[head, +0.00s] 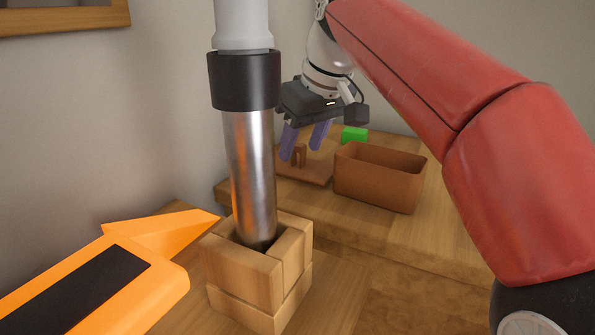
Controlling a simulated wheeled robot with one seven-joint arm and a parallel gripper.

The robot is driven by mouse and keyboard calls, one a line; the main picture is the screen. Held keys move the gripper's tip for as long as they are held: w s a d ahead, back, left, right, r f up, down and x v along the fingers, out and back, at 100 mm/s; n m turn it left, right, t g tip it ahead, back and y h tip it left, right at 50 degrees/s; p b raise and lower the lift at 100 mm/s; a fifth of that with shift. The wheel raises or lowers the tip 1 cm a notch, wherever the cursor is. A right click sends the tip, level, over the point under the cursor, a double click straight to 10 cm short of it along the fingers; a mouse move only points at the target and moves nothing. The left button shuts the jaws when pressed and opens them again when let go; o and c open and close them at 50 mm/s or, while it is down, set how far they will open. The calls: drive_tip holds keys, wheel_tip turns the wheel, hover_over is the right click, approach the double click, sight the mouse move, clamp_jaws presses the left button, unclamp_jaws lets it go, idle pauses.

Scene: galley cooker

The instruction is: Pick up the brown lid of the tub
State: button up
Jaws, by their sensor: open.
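The brown lid (313,176) lies flat on the wooden counter, just left of the tub. It has a small upright brown handle (301,158) on top. The brown tub (380,188) is open at the top and stands upright. My gripper (302,151) is above the lid, pointing down, with its two purple fingers apart. In the head view the handle shows between the fingertips. I cannot tell whether the fingers touch it or how far down they reach beside it. The lid's left part is partly hidden.
A small green block (354,134) sits behind the tub, close to my gripper's right side. The wooden counter (455,215) has clear room in front and right of the tub. A grey wall (430,50) rises behind it. My red arm covers the right side of the view.

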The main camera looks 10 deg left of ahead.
drive_tip(key=shift+x, duration=0.9)
drive_tip(key=c, duration=1)
drive_tip(key=shift+c, duration=0.2)
